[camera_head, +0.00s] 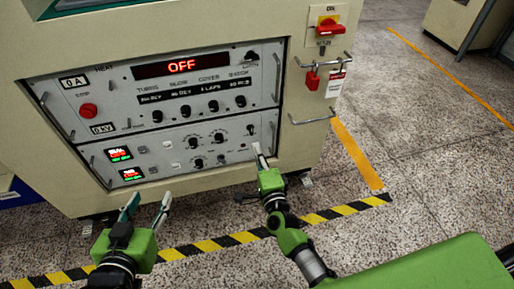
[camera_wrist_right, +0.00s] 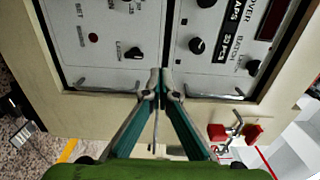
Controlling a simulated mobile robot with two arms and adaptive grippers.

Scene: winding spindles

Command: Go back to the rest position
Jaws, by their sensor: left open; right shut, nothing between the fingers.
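My left gripper (camera_head: 150,203) is open and empty, low in front of the lower left part of the cream control cabinet (camera_head: 296,150). My right gripper (camera_head: 258,151) is shut and empty, in front of the lower right of the grey lower panel (camera_head: 215,155). In the right wrist view its fingertips (camera_wrist_right: 160,88) meet in front of the edges of two panel units. A black toggle (camera_wrist_right: 133,53) shows a little beyond them. Whether the fingertips touch the panel cannot be told.
The display (camera_head: 181,67) reads OFF, with knobs below it and a red stop button (camera_head: 88,111) at left. A red padlock (camera_head: 312,80), a red switch (camera_head: 328,27) and metal handles stick out at right. Open floor (camera_head: 420,150) lies to the right.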

